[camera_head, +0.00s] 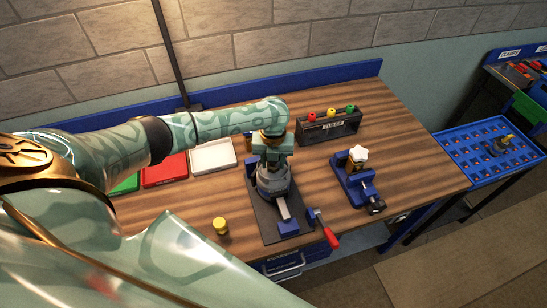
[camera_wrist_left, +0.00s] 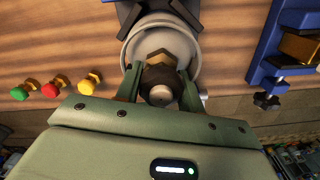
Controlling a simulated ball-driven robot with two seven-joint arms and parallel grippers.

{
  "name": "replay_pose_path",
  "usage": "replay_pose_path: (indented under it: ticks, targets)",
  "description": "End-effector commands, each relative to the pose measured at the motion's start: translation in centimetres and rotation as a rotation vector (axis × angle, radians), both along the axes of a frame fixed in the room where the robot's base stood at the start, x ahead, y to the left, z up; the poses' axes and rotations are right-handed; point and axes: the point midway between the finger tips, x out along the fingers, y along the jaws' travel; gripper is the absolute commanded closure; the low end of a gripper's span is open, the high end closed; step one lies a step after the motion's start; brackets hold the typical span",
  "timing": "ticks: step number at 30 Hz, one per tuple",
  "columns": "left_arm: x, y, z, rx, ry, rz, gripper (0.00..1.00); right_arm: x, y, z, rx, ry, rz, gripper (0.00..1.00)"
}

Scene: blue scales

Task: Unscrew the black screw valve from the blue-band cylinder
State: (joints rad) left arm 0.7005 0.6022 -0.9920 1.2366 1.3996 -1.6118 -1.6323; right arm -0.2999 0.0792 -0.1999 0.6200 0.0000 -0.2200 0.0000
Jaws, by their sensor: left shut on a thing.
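My left gripper (camera_head: 273,150) points down over the grey cylinder (camera_head: 271,183), which stands in a vise (camera_head: 289,226) on the workbench. In the left wrist view, the fingers of my left gripper (camera_wrist_left: 160,88) are closed around the black screw valve (camera_wrist_left: 160,78). The valve sits at a brass fitting (camera_wrist_left: 158,56) over the pale round cylinder (camera_wrist_left: 188,45). The gripper hides much of the valve and cylinder top in the head view. I cannot make out a blue band on the cylinder. My right gripper is not in view.
A black rack (camera_head: 328,129) holds red, yellow and green valves behind. Red (camera_head: 166,170) and white (camera_head: 213,156) trays lie left. A yellow cap (camera_head: 220,225) stands front left.

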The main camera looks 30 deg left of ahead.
Motion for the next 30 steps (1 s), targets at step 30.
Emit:
replay_pose_path:
  ticks: [30]
  targets:
    - [-0.1,0.8,0.2,0.017,0.002,0.535,0.89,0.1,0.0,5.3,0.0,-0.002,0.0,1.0]
